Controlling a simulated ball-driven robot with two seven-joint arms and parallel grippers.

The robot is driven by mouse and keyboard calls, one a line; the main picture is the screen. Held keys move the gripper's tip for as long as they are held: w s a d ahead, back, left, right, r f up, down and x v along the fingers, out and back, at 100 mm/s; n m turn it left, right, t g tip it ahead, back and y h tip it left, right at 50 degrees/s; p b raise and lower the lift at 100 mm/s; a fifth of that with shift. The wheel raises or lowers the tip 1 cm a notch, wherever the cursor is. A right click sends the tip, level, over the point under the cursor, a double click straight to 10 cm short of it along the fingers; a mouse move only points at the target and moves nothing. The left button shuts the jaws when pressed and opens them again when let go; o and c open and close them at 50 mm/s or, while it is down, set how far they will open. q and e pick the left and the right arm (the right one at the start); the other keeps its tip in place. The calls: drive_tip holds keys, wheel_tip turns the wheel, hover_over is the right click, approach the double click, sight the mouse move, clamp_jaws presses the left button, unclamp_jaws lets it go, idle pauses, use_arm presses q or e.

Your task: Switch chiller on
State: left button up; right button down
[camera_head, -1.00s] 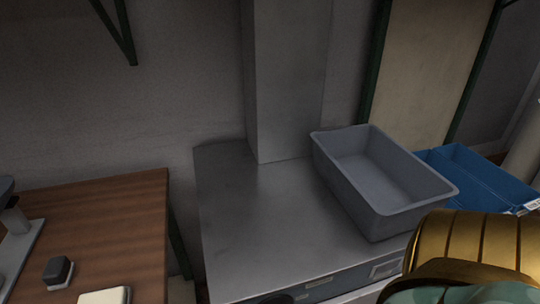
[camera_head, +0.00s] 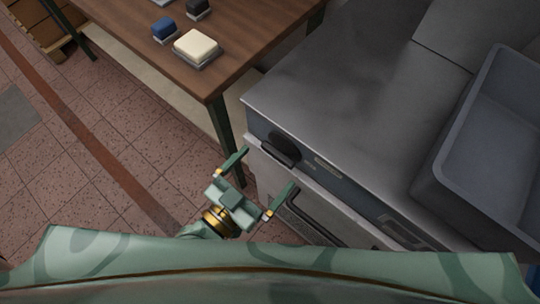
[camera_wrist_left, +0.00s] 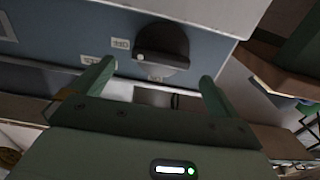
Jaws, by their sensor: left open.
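The chiller (camera_head: 340,90) is a metal-topped cabinet at the right in the head view, with a blue-grey front panel. A dark round knob (camera_head: 283,148) sits at the left end of that panel. In the left wrist view the knob (camera_wrist_left: 162,46) is at the upper middle, with small pale labels around it. My left gripper (camera_head: 257,182) is open and empty in front of the panel, its two fingers pointing toward the knob and apart from it. The gripper fingers (camera_wrist_left: 153,76) also show in the left wrist view, below the knob on either side. My right gripper is not in view.
A grey bin (camera_head: 480,165) stands on the chiller top at the right. A wooden table (camera_head: 245,40) at the upper middle holds a cream block (camera_head: 196,45), a blue block (camera_head: 163,28) and a dark block (camera_head: 198,7). Tiled floor (camera_head: 110,130) lies open at the left.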

sight(275, 157)
use_arm(q)
drive_tip(key=x, duration=0.3)
drive_tip(key=shift+a, duration=0.15)
drive_tip(key=shift+w+d, duration=0.35)
drive_tip(key=shift+w, duration=0.1)
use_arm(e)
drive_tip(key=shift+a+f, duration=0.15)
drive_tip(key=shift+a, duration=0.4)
use_arm(q)
drive_tip(key=c, duration=1)
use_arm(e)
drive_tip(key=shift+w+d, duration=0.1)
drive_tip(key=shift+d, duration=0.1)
